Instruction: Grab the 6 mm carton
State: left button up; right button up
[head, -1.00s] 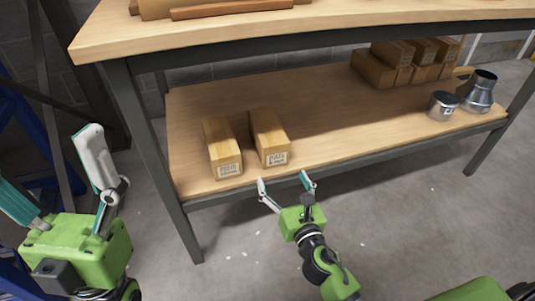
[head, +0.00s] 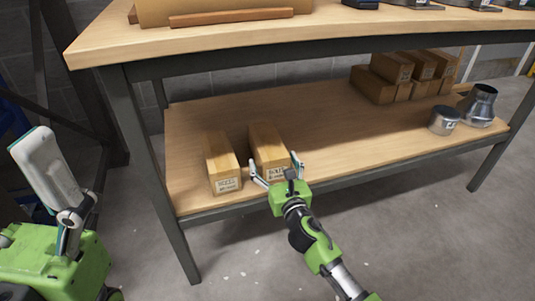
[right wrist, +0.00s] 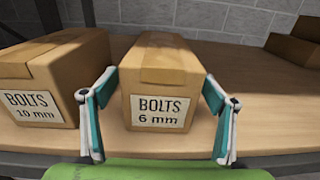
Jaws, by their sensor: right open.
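The 6 mm carton (right wrist: 160,82), a brown box labelled "BOLTS 6 mm", stands on the lower shelf. In the head view it is the right one of two front cartons (head: 266,147). My right gripper (right wrist: 157,115) is open, with one finger on each side of the carton's front end in the wrist view. It also shows in the head view (head: 276,170) at the shelf's front edge. Contact with the carton cannot be told.
The 10 mm carton (right wrist: 52,87) stands close on the left of the 6 mm one. Several stacked cartons (head: 404,74) and metal duct pieces (head: 478,104) are at the shelf's right. The workbench top (head: 330,24) overhangs the shelf (head: 335,130). The shelf's middle is clear.

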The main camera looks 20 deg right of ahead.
jog(key=shift+w, duration=1.25)
jog(key=c, duration=1.5)
jog(key=shift+r, duration=0.15)
